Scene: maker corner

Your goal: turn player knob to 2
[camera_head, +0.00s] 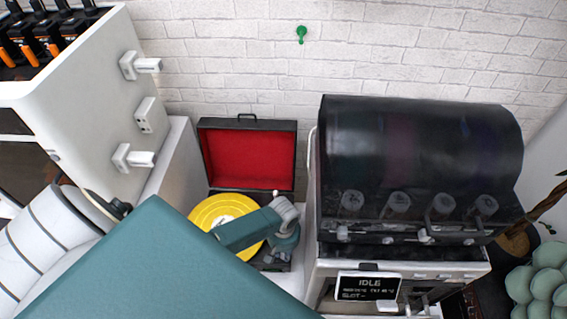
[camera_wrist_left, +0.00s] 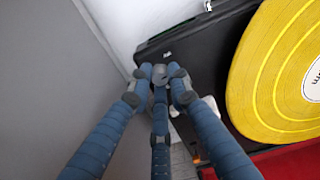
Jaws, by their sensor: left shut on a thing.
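The record player (camera_head: 203,155) is an open dark case with a red-lined lid, and a yellow record (camera_head: 225,205) lies on it. In the left wrist view the yellow record (camera_wrist_left: 283,75) is at the right, beside the dark player top (camera_wrist_left: 195,38). My left gripper (camera_head: 286,222) reaches over the player's right side. In the left wrist view the blue fingers of the gripper (camera_wrist_left: 162,82) close together at a small grey knob (camera_wrist_left: 176,71) near the player's edge. The gripper is shut on it. The fingers hide most of the knob, and its setting cannot be read. My right gripper is not in view.
A black-hooded machine (camera_head: 420,150) with a display reading IDLE (camera_head: 367,287) stands close to the player's right. A white cabinet (camera_head: 95,110) with handles stands at the left. A green hook (camera_head: 301,34) is on the brick wall. A green plant (camera_head: 540,280) is at the right edge.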

